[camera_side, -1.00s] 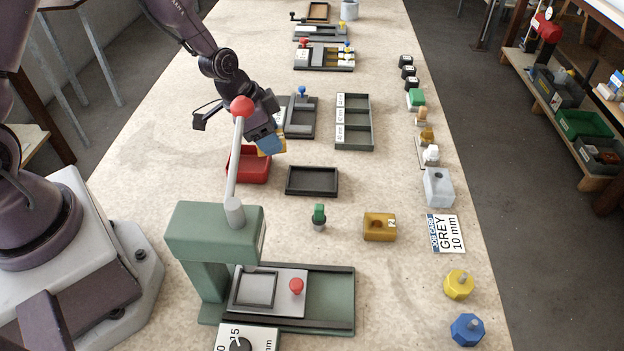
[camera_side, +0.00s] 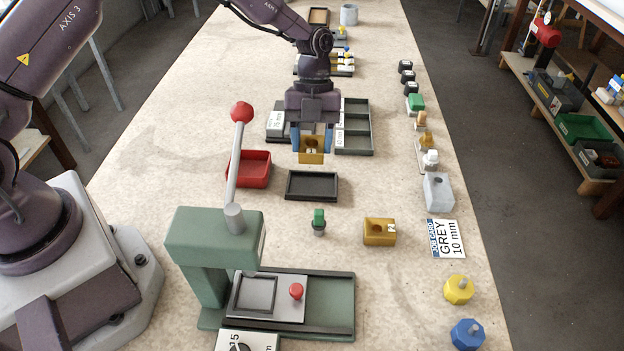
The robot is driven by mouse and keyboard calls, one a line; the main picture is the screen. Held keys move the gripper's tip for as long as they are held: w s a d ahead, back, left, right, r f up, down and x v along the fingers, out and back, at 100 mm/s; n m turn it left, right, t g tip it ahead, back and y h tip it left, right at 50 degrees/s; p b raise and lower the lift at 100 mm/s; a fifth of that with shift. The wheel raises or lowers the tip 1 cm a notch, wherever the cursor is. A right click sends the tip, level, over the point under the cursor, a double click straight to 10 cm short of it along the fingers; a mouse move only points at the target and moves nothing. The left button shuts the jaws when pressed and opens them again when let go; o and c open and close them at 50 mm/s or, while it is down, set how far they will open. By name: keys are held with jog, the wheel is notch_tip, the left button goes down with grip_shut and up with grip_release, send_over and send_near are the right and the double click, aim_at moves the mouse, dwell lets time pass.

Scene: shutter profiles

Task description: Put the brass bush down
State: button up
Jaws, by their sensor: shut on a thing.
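My gripper (camera_side: 312,146) hangs pointing down near the middle of the bench, with its two blue fingers shut on a brass bush (camera_side: 311,155). The bush is a golden block with a dark hole in its face and a small pale mark. It appears held above the bench, just behind the black tray (camera_side: 312,197); its exact height cannot be told. A second brass block (camera_side: 378,236) with a pale mark sits on the bench to the right of and in front of that tray.
A red tray (camera_side: 262,180) stands to the left. A green press (camera_side: 212,226) with a red-knobbed lever rises in front. A divided grey tray (camera_side: 356,151) is behind right.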

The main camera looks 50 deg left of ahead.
aim_at(312, 191)
notch_tip(312, 191, down, 8)
jog(key=shift+f, duration=0.25)
jog(key=o, duration=0.8)
jog(key=shift+f, duration=0.1)
